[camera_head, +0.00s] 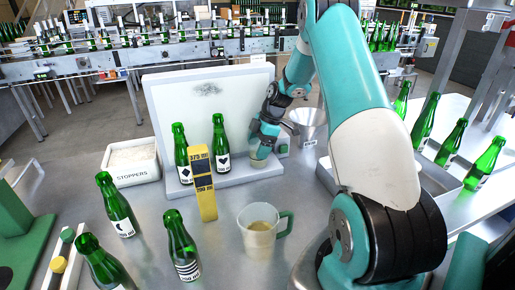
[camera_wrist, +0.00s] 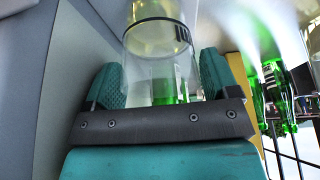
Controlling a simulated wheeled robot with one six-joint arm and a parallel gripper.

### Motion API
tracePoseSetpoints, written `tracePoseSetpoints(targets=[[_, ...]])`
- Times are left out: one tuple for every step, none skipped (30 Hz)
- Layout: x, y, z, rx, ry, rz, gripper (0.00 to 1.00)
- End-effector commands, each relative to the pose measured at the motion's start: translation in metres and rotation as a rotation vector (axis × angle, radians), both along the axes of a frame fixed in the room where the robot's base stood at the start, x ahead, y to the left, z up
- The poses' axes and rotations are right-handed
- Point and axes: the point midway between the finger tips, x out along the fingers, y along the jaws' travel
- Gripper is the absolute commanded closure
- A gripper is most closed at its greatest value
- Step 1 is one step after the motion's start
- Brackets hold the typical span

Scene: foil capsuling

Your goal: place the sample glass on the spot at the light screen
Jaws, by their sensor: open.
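The sample glass (camera_head: 258,160), a clear tumbler with a little pale yellow liquid, stands at the right end of the light screen's base, as far as I can see. The light screen (camera_head: 205,100) is a pale upright panel with a dark smudge and a low base. My gripper (camera_head: 262,141) is at the glass, its jaws open. In the wrist view the glass (camera_wrist: 158,35) lies between and beyond the two teal fingers of my gripper (camera_wrist: 160,82), with a gap beside each finger. The spot itself is hidden under or behind the glass and gripper.
Two green bottles (camera_head: 181,152) (camera_head: 220,147) stand on the screen's base. A yellow gauge (camera_head: 203,185), a jug with a green handle (camera_head: 258,238) and several bottles stand in front. A stoppers bin (camera_head: 131,163) is left; a metal funnel (camera_head: 308,124) is right.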

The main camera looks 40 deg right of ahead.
Motion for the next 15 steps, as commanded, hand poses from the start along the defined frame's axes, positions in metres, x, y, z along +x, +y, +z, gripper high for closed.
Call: tracePoseSetpoints(targets=[[-0.001,-0.004,0.006,-0.003,-0.005,-0.002,0.19],[-0.002,-0.006,0.01,-0.003,-0.005,-0.001,0.19],[-0.003,-0.009,0.018,-0.004,-0.007,-0.002,0.19],[-0.004,-0.012,0.024,-0.004,-0.007,-0.002,0.19],[-0.005,-0.014,0.03,-0.005,-0.006,-0.002,0.19],[-0.007,-0.017,0.039,-0.006,-0.007,-0.003,0.19],[-0.008,-0.02,0.046,-0.006,-0.007,-0.002,0.19],[-0.009,-0.022,0.052,-0.005,-0.006,-0.002,0.19],[-0.011,-0.025,0.06,-0.005,-0.006,-0.002,0.19],[-0.012,-0.027,0.066,-0.005,-0.005,-0.002,0.19],[-0.013,-0.029,0.071,-0.004,-0.006,-0.001,0.19],[-0.014,-0.031,0.078,-0.004,-0.005,-0.003,0.19],[-0.015,-0.033,0.082,-0.004,-0.003,-0.002,0.19],[-0.016,-0.034,0.087,-0.003,-0.004,-0.001,0.19],[-0.016,-0.036,0.092,-0.003,-0.004,-0.002,0.19]])
